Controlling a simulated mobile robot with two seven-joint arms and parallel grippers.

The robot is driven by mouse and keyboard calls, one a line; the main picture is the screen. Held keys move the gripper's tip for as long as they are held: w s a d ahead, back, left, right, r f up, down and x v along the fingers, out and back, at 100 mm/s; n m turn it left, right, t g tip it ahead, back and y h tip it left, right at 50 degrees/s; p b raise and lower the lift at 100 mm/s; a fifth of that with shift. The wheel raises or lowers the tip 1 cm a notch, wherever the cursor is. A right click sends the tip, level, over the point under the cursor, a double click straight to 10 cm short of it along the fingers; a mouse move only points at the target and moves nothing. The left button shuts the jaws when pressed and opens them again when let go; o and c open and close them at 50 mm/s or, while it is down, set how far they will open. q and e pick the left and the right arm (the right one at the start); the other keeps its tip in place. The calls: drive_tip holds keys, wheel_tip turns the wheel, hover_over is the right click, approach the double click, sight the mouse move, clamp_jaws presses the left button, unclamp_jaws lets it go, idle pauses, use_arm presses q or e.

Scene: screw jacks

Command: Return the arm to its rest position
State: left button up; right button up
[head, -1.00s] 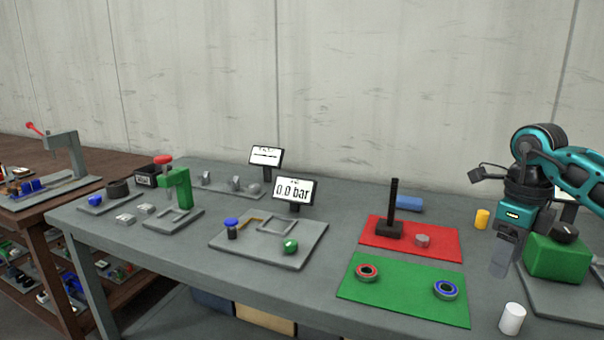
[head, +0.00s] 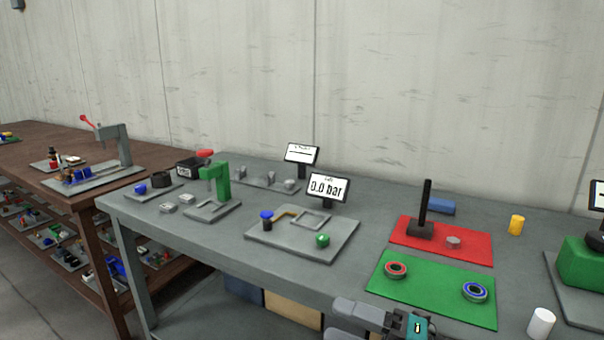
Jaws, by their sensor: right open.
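My right gripper (head: 342,321) is low in the head view, at the bottom edge right of centre. Its teal wrist and grey fingers show in front of the grey table's (head: 230,262) front edge, with the fingers pointing left. It is open, and I see nothing between the fingers. The rest of my right arm is cut off by the bottom edge. The gripper is apart from the green mat (head: 425,290) above it. My left gripper is out of view.
A red mat (head: 465,253) with a black post (head: 425,205) lies behind the green mat, which bears two ring-shaped parts. A white cylinder (head: 541,323), yellow cylinder (head: 516,225) and green block (head: 580,262) stand at right. A green screw frame (head: 222,183) stands at left.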

drive_tip(key=s+d+f+m+t+h, duration=0.1)
drive_tip(key=d+f+m+t+h, duration=0.35)
drive_tip(key=m, duration=0.65)
drive_tip(key=s+d+f+m+t+h, duration=0.1)
drive_tip(key=d+f+m+t+h, duration=0.1)
drive_tip(key=f+m+t+h, duration=0.6)
drive_tip(key=s+d+f+m+g+h, duration=0.4)
drive_tip(key=s+f+m+g, duration=0.4)
drive_tip(key=s+f+m, duration=0.2)
drive_tip(key=shift+s+d+f+g, duration=0.15)
drive_tip(key=shift+s+f+g, duration=0.2)
drive_tip(key=shift+s+f, duration=0.5)
